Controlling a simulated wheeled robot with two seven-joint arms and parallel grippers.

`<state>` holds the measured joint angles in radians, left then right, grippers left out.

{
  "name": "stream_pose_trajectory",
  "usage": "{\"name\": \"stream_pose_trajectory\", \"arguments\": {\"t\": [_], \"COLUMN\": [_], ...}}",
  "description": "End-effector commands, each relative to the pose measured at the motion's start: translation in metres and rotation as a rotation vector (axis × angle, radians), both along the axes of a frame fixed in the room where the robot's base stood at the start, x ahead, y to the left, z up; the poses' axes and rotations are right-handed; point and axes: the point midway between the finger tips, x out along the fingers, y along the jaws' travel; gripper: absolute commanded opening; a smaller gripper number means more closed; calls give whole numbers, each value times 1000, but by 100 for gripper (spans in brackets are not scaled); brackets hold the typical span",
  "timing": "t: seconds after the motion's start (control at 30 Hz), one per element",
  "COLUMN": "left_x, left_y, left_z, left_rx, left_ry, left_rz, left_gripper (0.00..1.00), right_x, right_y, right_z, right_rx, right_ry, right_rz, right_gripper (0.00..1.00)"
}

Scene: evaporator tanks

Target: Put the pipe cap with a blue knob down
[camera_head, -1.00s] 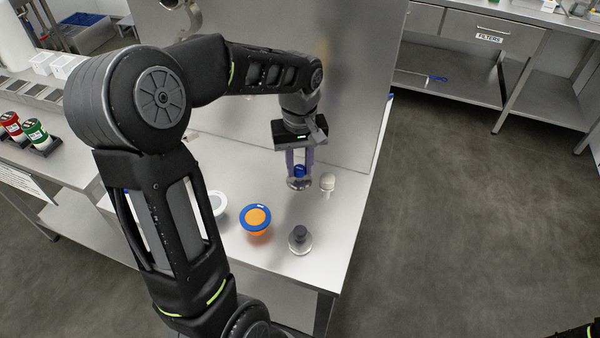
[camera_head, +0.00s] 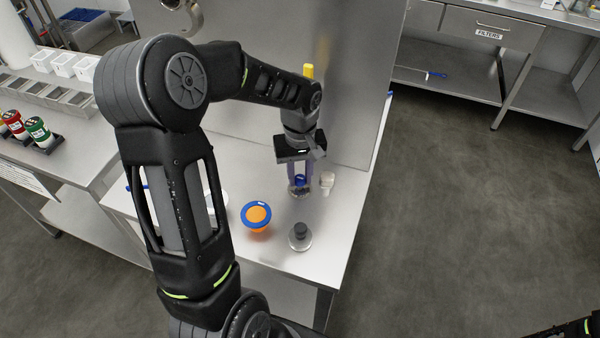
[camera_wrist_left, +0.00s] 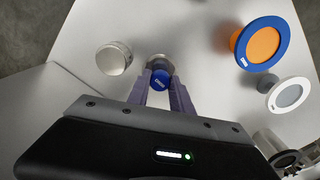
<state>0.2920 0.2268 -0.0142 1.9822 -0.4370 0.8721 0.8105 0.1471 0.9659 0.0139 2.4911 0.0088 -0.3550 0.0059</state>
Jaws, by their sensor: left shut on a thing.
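The pipe cap with a blue knob (camera_head: 300,181) is at the back of the steel table, below my left gripper (camera_head: 300,178). The gripper points down and is shut on the blue knob. In the left wrist view the blue knob (camera_wrist_left: 160,79) sits between the two fingertips (camera_wrist_left: 161,84), with part of the metal cap showing beyond it. The cap is at or very close to the table top; I cannot tell whether it touches. My right gripper is not in view.
A pale cap (camera_head: 327,182) stands just right of the held one. A cap with a dark knob (camera_head: 300,237) and an orange piece with a blue rim (camera_head: 257,216) are nearer the front. A white-rimmed piece (camera_wrist_left: 289,95) is partly behind my arm. A steel panel (camera_head: 350,90) rises behind.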

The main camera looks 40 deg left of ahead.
Motion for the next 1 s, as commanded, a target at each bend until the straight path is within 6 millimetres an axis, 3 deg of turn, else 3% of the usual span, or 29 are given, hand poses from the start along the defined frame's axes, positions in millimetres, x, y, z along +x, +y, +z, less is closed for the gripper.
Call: {"name": "stream_pose_trajectory", "arguments": {"t": [0.17, 0.2, 0.43, 0.77, 1.0], "left_x": [0, 0, 0, 0, 1], "left_y": [0, 0, 0, 0, 0], "left_z": [-5, -4, -3, -1, 23], "left_rx": [0, 0, 0, 0, 1], "left_ry": [0, 0, 0, 0, -5], "left_rz": [0, 0, 0, 0, 1], "left_gripper": [0, 28, 47, 48, 48], "right_x": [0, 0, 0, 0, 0], "right_y": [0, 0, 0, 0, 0], "right_z": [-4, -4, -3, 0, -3], "right_rx": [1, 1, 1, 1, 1], "right_ry": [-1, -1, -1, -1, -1], "right_rz": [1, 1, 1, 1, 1], "right_gripper": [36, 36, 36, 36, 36]}}
